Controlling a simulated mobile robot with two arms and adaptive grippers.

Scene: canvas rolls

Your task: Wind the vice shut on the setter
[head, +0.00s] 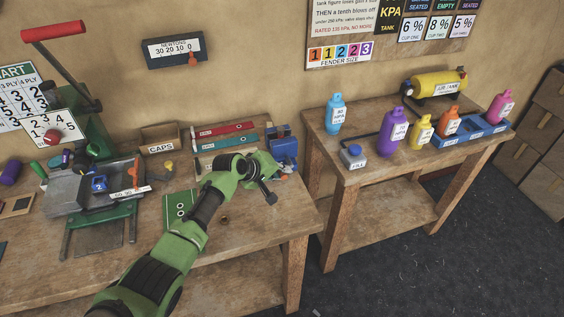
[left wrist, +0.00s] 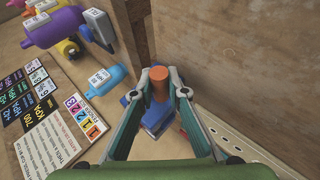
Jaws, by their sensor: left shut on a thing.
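The blue vice (head: 284,147) stands at the right end of the near workbench. It also shows in the left wrist view (left wrist: 156,119), beyond my fingers. My left gripper (head: 279,178) reaches in from the left, in front of the vice. In the left wrist view its fingers (left wrist: 161,82) are shut on an orange cylindrical knob (left wrist: 160,86), which looks like the vice's handle. I cannot make out the setter or how far apart the jaws are; my gripper hides part of the vice. My right gripper is not in view.
A red and a teal strip lie in a rack (head: 224,135) left of the vice. A green plate (head: 180,206) and a CAPS box (head: 161,138) are on the bench. A second table (head: 390,148) at right bears several coloured bottles and a yellow air tank (head: 438,83).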

